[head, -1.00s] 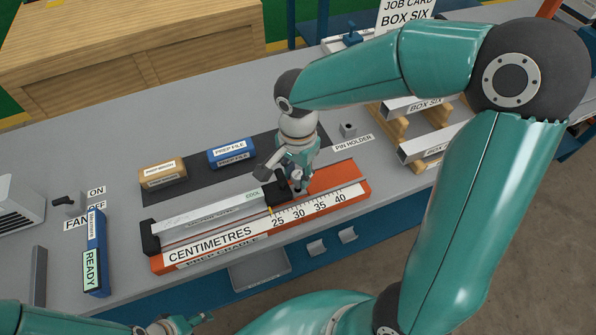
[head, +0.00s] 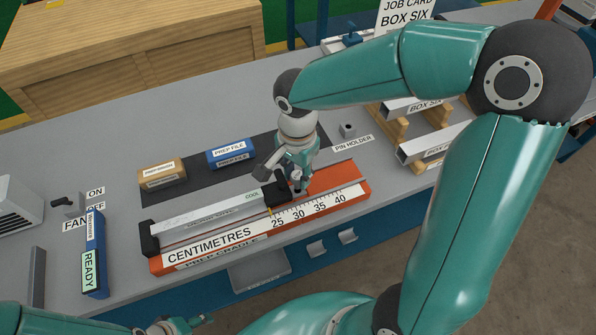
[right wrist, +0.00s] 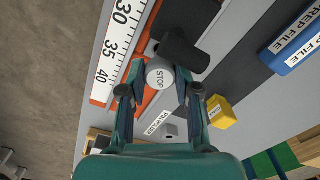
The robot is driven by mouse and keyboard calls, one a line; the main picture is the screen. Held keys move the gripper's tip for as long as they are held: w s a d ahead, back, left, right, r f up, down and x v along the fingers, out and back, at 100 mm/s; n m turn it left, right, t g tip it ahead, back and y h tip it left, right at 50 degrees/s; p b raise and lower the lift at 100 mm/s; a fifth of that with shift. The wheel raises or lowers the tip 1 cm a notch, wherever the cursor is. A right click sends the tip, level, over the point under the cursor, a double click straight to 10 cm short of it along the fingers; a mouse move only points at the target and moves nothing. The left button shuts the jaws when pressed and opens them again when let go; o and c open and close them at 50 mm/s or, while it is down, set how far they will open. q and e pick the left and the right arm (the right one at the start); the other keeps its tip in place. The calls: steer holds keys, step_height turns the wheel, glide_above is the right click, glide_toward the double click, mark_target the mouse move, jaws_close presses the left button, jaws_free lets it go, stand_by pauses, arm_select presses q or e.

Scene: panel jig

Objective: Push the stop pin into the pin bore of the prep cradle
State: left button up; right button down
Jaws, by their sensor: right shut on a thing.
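The orange prep cradle (head: 358,188) lies on the bench with a white centimetre scale along its front and a long grey bar (head: 210,217) on it. My right gripper (head: 298,188) is low over the cradle, just right of the bar's dark end block. In the right wrist view it is shut on the stop pin (right wrist: 160,74), whose round pale head reads STOP. The pin sits over the cradle beside a dark handle (right wrist: 185,48). Its lower end and the pin bore are hidden, so I cannot tell how deep it sits. My left gripper (head: 185,325) is at the bottom edge, its jaws unclear.
The grey pin holder (head: 348,130) stands behind the cradle. A blue prep file (head: 231,152) and a tan block (head: 162,173) lie on the dark mat. A blue READY gauge (head: 95,255) is at left. Box sections (head: 428,144) rest on wooden supports at right.

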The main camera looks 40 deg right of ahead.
arm_select(q)
steer(key=shift+f+b, duration=1.85)
steer(key=shift+b, duration=0.05)
stand_by(5.2)
steer(key=shift+r, duration=0.15)
stand_by(0.7)
